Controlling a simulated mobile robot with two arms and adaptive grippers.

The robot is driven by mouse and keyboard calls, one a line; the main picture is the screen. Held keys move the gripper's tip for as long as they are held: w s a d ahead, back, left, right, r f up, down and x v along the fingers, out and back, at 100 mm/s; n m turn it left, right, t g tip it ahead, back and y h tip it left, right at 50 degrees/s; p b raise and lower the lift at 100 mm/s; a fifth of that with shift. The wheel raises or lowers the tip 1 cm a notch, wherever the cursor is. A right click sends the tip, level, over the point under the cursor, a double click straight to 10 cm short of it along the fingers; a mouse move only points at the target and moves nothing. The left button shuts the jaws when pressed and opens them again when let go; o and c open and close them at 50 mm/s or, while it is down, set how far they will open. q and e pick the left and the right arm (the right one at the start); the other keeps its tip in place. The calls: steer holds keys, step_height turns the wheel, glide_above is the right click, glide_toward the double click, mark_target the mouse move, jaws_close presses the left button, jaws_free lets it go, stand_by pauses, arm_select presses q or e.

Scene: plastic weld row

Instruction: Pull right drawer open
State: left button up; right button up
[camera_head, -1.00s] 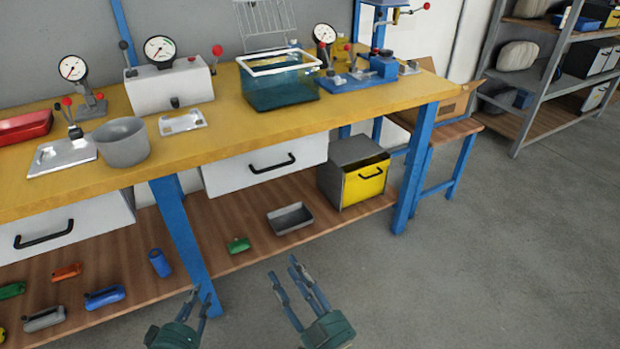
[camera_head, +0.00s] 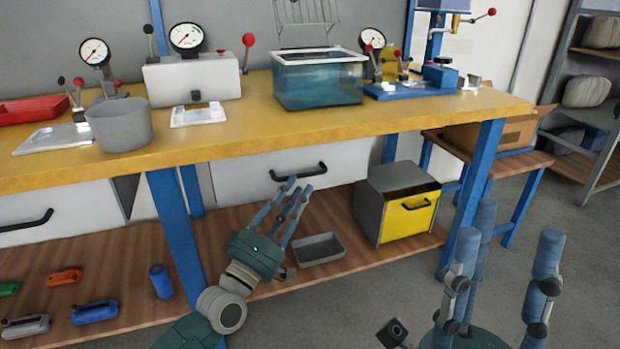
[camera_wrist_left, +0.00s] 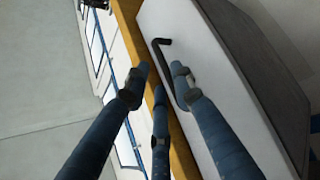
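The right drawer (camera_head: 240,178) is a white front under the yellow bench top and looks closed. Its black bar handle (camera_head: 300,173) also shows in the left wrist view (camera_wrist_left: 164,42). My left gripper (camera_head: 297,188) is open just in front of and below the handle. In the left wrist view my left gripper (camera_wrist_left: 157,78) has its fingers spread near the handle, partly covering its lower part; I cannot tell whether they touch it. My right gripper (camera_head: 513,225) is open and empty at the lower right, away from the drawer.
A grey box with a yellow front (camera_head: 408,214) and a grey tray (camera_head: 318,249) stand on the wooden lower shelf (camera_head: 120,268). Blue bench legs (camera_head: 178,235) flank the drawer. A glass tank (camera_head: 318,82) stands on the bench top above. Open floor lies at the lower right.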

mark_target(307, 175)
arm_select(q)
steer(key=b+x, duration=0.1)
steer(key=x, duration=0.5)
steer(key=shift+f, duration=0.1)
jaws_close()
steer(key=shift+s, duration=0.1)
